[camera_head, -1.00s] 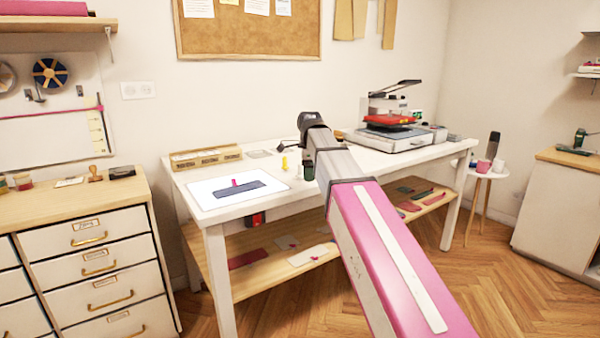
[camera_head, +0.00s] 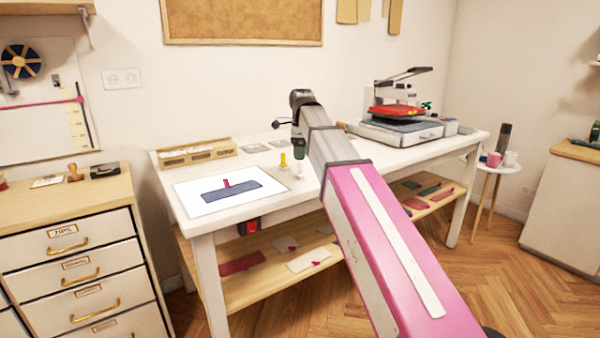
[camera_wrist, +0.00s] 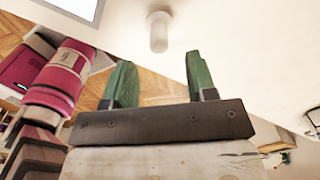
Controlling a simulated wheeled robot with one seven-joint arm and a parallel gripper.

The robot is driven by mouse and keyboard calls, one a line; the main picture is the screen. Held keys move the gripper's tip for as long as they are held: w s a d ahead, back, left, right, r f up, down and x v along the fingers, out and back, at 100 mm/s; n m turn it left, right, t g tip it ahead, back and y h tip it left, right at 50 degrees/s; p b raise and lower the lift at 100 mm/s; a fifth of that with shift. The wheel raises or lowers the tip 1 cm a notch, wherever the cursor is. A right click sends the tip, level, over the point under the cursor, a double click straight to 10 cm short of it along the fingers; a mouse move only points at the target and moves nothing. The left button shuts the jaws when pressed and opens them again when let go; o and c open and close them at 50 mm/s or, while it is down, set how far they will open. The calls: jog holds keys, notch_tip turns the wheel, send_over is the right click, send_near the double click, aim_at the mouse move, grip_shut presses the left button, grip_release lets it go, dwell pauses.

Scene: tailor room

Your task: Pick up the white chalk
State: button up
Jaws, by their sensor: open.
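The white chalk (camera_wrist: 158,32) shows in the wrist view as a short pale cylinder on the white tabletop, beyond the fingertips and roughly in line with the gap between them. My gripper (camera_wrist: 158,72) has two green fingers spread apart with nothing between them. In the head view my gripper (camera_head: 299,140) is over the worktable, partly hidden by my arm. A small pale object beneath it (camera_head: 297,171), beside a yellow piece (camera_head: 283,160), looks like the chalk, but it is too small to be sure.
The white worktable (camera_head: 240,210) carries a white sheet with a dark blue piece (camera_head: 232,191), a wooden organizer (camera_head: 197,153) and a heat press (camera_head: 400,115). A lower shelf (camera_head: 260,285) holds flat pieces. A drawer cabinet (camera_head: 75,255) stands to the left.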

aim_at(300, 162)
jog(key=shift+a+f, duration=0.15)
jog(key=shift+f, duration=1.4)
jog(key=shift+a+f, duration=0.1)
jog(key=shift+f, duration=1.4)
grip_shut()
